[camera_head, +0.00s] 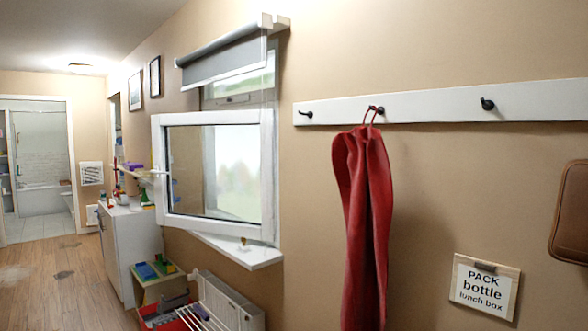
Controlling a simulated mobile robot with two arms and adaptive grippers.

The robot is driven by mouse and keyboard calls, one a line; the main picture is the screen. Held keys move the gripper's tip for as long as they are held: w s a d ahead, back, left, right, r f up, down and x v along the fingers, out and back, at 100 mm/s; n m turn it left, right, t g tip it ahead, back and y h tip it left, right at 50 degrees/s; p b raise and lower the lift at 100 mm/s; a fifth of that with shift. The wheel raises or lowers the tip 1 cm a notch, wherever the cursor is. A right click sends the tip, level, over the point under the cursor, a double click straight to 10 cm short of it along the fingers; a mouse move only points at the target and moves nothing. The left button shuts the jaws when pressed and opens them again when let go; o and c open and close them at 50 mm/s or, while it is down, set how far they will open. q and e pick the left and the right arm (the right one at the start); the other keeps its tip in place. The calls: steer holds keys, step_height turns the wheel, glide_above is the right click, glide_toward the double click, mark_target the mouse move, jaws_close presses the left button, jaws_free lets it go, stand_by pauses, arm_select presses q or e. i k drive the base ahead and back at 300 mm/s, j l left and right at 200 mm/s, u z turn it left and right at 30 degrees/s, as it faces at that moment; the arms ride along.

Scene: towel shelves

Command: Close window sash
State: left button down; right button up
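The white-framed window sash (268,180) stands swung out from the wall into the room, so it is open. Its glass pane (190,170) shows the wall and some greenery through it. The window opening behind it (238,92) is partly covered by the sash and by a grey roller blind (222,60) pulled part way down. A white sill (236,251) juts out below, with a small yellowish item (244,241) on it. Neither of my grippers shows in the head view.
A red towel (365,215) hangs from a white hook rail (440,103) right of the window. Below the sill are a white radiator (232,300) and toys. A white cabinet (130,245) stands further left. The wooden floor (55,285) at left is mostly clear.

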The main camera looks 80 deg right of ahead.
mark_target(160, 124)
steer(key=z, duration=2.1)
steer(key=i+j+z, duration=0.2)
steer(key=i+j, duration=0.4)
steer(key=i+j+z, duration=0.2)
steer(key=i+j, duration=0.45)
steer(key=i+j+z, duration=0.25)
steer(key=i+j, duration=0.45)
steer(key=j, duration=0.1)
